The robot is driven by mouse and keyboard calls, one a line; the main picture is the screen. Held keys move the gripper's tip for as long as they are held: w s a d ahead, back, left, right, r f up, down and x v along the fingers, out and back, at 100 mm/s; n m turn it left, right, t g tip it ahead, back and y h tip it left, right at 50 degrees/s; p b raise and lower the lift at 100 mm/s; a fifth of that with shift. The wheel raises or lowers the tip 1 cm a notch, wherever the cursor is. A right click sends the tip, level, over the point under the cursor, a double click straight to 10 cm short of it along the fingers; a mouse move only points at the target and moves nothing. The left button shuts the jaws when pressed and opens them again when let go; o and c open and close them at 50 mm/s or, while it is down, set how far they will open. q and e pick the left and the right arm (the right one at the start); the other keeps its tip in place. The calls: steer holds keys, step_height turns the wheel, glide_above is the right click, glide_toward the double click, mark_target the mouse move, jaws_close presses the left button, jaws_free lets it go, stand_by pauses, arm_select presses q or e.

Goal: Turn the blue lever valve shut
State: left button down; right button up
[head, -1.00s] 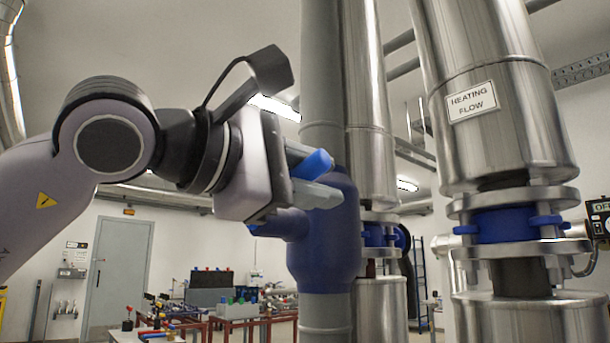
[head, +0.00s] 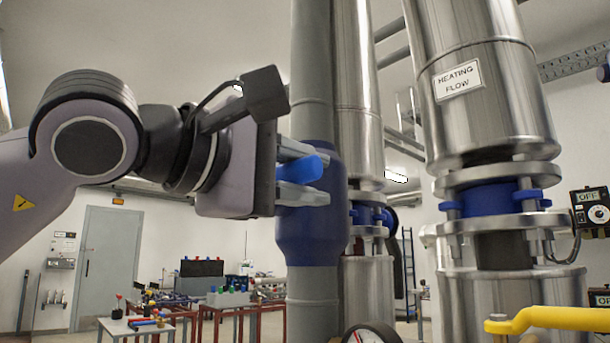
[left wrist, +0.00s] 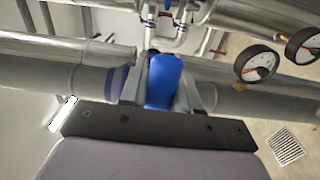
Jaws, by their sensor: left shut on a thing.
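The blue lever valve (head: 312,238) is a dark blue body on a vertical grey pipe in the head view. Its bright blue lever (head: 302,170) lies between the fingers of my left gripper (head: 318,173), which is shut on it from the left. In the left wrist view the lever (left wrist: 165,82) is between the two grey fingers and points toward the palm. The lever's root is partly hidden by the fingers. My right gripper is not in view.
Steel pipes with a "HEATING FLOW" label (head: 458,80) and blue flange valves (head: 490,200) stand to the right. A yellow handle (head: 555,319) and a gauge (head: 372,334) are at the lower edge. Low benches (head: 215,300) stand far behind. The space left of the pipe holds my arm.

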arm_select(q)
steer(key=c, duration=0.9)
jaws_free()
steer(key=shift+d+f, duration=0.1)
steer(key=shift+f, duration=0.2)
steer(key=shift+r, duration=0.1)
steer(key=b+v, duration=0.1)
steer(key=v, duration=0.6)
steer(key=shift+s, duration=0.15)
steer(key=shift+r, duration=0.1)
